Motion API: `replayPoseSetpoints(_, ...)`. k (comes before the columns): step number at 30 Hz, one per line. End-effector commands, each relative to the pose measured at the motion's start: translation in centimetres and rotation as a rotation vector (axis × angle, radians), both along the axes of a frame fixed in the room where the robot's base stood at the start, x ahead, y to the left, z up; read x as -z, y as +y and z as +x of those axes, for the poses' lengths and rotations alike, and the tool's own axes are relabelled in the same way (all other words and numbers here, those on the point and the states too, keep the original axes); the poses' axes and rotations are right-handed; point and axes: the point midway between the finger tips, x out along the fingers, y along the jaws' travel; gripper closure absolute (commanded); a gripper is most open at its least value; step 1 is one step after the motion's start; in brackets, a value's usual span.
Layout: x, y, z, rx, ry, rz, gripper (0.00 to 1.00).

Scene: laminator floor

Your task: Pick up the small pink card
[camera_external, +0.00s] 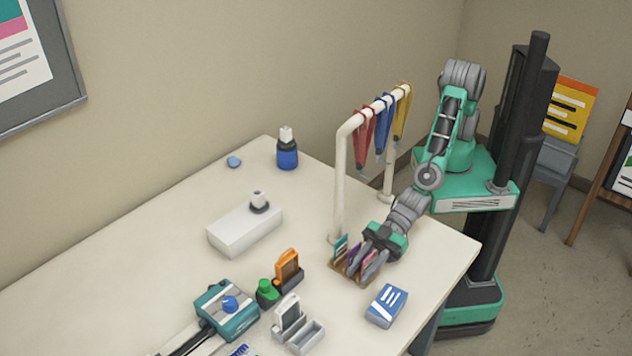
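The small pink card (370,258) stands in a small brown holder (340,268) near the right end of the table. A purple card (354,252) and a teal card (341,245) stand in the same holder to its left. My gripper (364,267) reaches down to the holder from the upper right, with its grey fingers at the pink card. The fingers cover part of the card. Whether they touch or grip it cannot be told at this size.
A white rack (341,190) with red, blue and yellow lanyards stands just behind the holder. A blue-and-white box (386,306) lies in front of it. An orange item (287,267), a green-topped item (265,290) and a teal device (227,311) are to the left.

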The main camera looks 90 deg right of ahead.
Motion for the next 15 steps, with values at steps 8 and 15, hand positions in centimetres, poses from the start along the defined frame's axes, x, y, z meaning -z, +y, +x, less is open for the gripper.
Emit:
replayPoseSetpoints(8, -0.06, 0.0, -0.02, 0.0, -0.001, 0.001, 0.82)
replayPoseSetpoints(15, -0.07, 0.0, -0.03, 0.0, -0.001, 0.0, 1.0)
